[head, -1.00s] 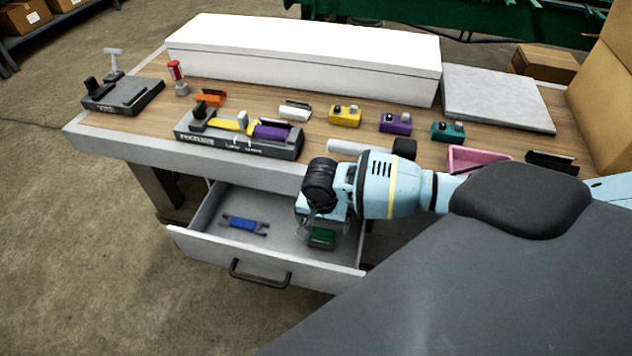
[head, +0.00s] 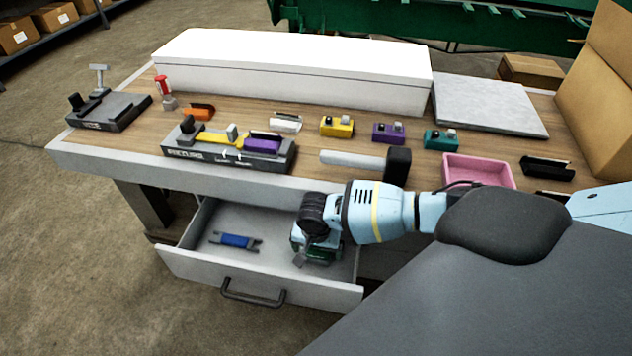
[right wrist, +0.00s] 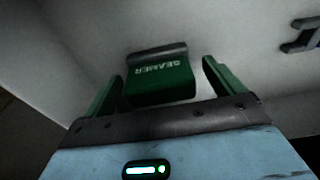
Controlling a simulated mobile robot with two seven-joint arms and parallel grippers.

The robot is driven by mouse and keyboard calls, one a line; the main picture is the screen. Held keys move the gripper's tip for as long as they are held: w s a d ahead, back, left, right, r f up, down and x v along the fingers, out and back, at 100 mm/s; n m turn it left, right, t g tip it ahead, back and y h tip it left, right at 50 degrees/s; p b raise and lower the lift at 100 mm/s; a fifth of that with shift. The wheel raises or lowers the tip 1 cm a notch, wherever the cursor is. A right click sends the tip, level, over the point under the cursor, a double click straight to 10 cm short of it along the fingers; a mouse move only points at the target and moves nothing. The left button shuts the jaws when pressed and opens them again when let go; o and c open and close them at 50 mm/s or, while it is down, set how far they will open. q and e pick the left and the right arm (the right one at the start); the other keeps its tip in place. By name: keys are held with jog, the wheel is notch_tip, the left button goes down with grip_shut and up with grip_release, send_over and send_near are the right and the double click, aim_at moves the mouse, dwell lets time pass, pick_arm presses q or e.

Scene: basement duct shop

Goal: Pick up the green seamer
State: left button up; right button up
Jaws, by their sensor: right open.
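The green seamer (right wrist: 160,82) lies in the open grey drawer (head: 182,264), its white lettering facing up in the right wrist view. My right gripper (right wrist: 163,85) is open, with one green finger on each side of the seamer. I see a gap on the right side; contact on the left I cannot tell. In the head view my right gripper (head: 317,256) is low inside the drawer at its right end and hides most of the seamer. My left gripper is not in view.
A blue tool (head: 236,241) lies in the drawer to the left. The workbench edge (head: 220,179) is just behind the drawer. On the bench are a dark fixture (head: 190,155), yellow (head: 337,127), purple (head: 388,134) and teal (head: 441,141) blocks, and a pink tray (head: 480,168).

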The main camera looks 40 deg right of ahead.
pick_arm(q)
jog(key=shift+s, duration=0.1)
pick_arm(e)
jog(key=c, duration=1.2)
jog(key=shift+r, duration=0.1)
pick_arm(q)
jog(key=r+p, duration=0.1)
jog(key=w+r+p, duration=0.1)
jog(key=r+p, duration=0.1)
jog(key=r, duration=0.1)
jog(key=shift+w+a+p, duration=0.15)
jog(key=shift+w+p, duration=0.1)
jog(key=shift+p, duration=0.05)
pick_arm(e)
notch_tip(320, 180, up, 18)
